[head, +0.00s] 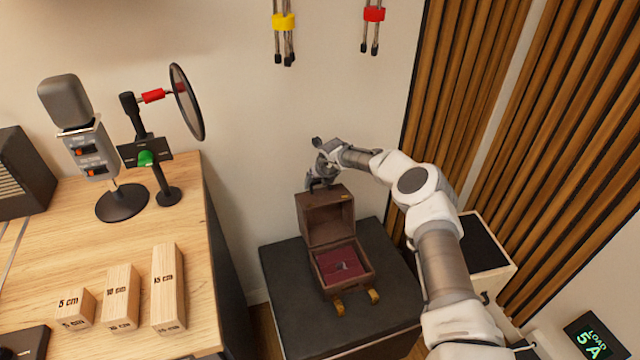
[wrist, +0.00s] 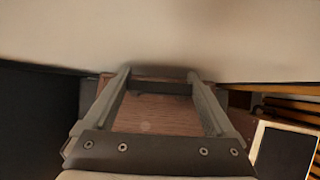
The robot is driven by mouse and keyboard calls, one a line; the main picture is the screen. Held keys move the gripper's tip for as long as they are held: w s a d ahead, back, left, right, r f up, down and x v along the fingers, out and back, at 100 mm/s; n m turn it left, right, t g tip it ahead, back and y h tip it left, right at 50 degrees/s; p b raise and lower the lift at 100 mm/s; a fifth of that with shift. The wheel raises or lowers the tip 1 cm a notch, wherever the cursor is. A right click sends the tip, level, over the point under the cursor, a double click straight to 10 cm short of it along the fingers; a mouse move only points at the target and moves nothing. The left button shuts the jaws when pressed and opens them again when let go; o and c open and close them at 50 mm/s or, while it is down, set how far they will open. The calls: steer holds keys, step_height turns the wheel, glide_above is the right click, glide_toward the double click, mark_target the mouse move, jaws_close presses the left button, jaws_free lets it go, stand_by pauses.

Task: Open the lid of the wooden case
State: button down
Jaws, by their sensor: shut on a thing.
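The wooden case (head: 342,270) stands on a dark-topped stand, with a red lining and a small grey item inside. Its lid (head: 326,222) is swung up and stands roughly upright at the back of the case. Two brass clasps (head: 356,301) show at the front. My gripper (head: 318,186) is at the top edge of the lid, shut on it. In the wrist view the lid (wrist: 156,112) fills the space between the two fingers of my gripper (wrist: 160,78). The exact finger contact is too small to tell in the head view.
The dark stand (head: 290,310) has bare room around the case. A wooden desk (head: 215,290) at the left holds a microphone (head: 85,140), a pop filter (head: 187,102) and three wooden blocks (head: 168,285). Slatted panels (head: 470,80) and a white box (head: 490,285) are at the right.

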steer(key=shift+w+r, duration=0.15)
steer(key=shift+r, duration=0.05)
jaws_free()
steer(key=shift+f, duration=0.1)
steer(key=p+v, duration=0.3)
steer(key=v, duration=1.4)
steer(key=shift+s, duration=0.25)
steer(key=shift+d, duration=0.1)
